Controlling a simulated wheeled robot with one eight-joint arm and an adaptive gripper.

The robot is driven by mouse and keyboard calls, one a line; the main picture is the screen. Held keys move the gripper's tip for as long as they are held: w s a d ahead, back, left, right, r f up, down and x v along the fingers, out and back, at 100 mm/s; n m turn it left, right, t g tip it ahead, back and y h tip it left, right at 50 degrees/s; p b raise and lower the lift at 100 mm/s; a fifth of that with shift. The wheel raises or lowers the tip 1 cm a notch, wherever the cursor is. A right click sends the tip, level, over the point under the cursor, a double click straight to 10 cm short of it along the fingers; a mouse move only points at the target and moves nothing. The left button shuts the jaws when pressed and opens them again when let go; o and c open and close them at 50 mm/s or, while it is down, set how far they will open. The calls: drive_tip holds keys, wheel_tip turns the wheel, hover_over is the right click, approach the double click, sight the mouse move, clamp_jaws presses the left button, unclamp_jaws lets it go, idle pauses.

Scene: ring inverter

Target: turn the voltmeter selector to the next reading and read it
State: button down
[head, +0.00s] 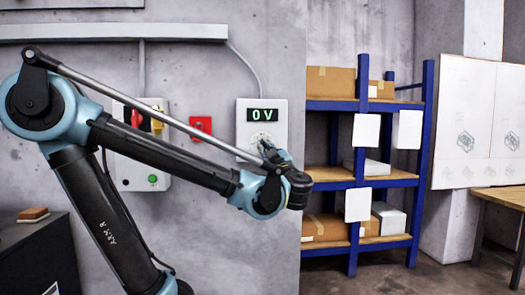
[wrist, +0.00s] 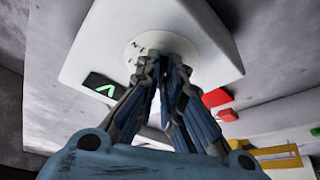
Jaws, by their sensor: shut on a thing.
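The voltmeter (head: 262,127) is a pale box on the grey wall. Its dark display (head: 262,115) reads 0 V in green. In the wrist view, only part of the display (wrist: 103,87) shows, with a green V. The selector's round marked dial (wrist: 150,42) is on the box face, with small letters around its rim that are too small to read. My gripper (wrist: 166,68) is shut on the selector knob at the dial's middle. The fingers hide the knob. In the head view, my gripper (head: 270,152) is in front of the lower part of the voltmeter.
A red switch (head: 201,127) is on the wall left of the voltmeter. Further left is a control box (head: 147,178) with a green button, partly behind my arm. A blue shelf rack (head: 357,170) with boxes stands at right. A dark cabinet (head: 25,255) is at lower left.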

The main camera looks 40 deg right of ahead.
drive_tip(key=shift+n+y, duration=1)
drive_tip(key=shift+n, duration=1)
drive_tip(key=c, duration=1.7)
unclamp_jaws()
drive_tip(key=shift+s, duration=0.1)
drive_tip(key=shift+s+f, duration=0.1)
drive_tip(key=shift+s, duration=0.35)
drive_tip(key=shift+v, duration=5.45)
drive_tip(key=shift+a, duration=0.1)
drive_tip(key=shift+w, duration=0.1)
